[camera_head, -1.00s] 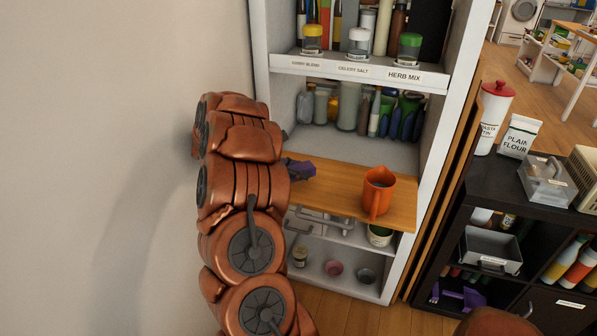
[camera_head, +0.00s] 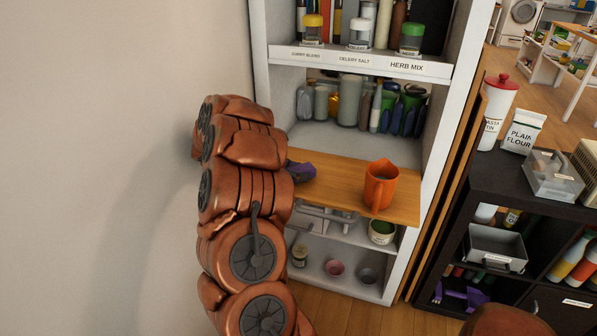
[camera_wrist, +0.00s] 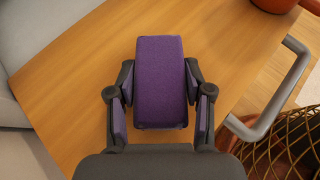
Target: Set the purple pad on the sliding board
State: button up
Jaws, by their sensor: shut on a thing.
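The purple pad (camera_wrist: 160,82) is a small fabric block, held between the two dark fingers of my gripper (camera_wrist: 160,95) in the wrist view. The fingers also have purple inner faces. The wooden sliding board (camera_wrist: 75,65) lies below the pad; whether the pad touches it I cannot tell. In the head view the board (camera_head: 340,188) sticks out of the white shelf unit, and my gripper (camera_head: 301,172) is over its left part. There the pad cannot be told apart from the gripper's purple faces.
An orange jug (camera_head: 380,187) stands on the board's right part. A grey curved handle (camera_wrist: 275,100) and a wire basket (camera_wrist: 285,145) show beside the board in the wrist view. Jars (camera_head: 350,100) stand on the shelf behind. The board between gripper and jug is clear.

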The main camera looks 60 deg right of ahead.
jog(key=shift+f+b, duration=0.4)
jog(key=shift+b, duration=0.25)
dwell(0.4)
jog(key=o, duration=1.1)
jog(key=o, duration=0.6)
jog(key=shift+c, duration=0.2)
jog(key=shift+r, duration=0.15)
jog(key=shift+r+b, duration=0.4)
jog(key=shift+r, duration=2.95)
jog(key=shift+r, duration=0.1)
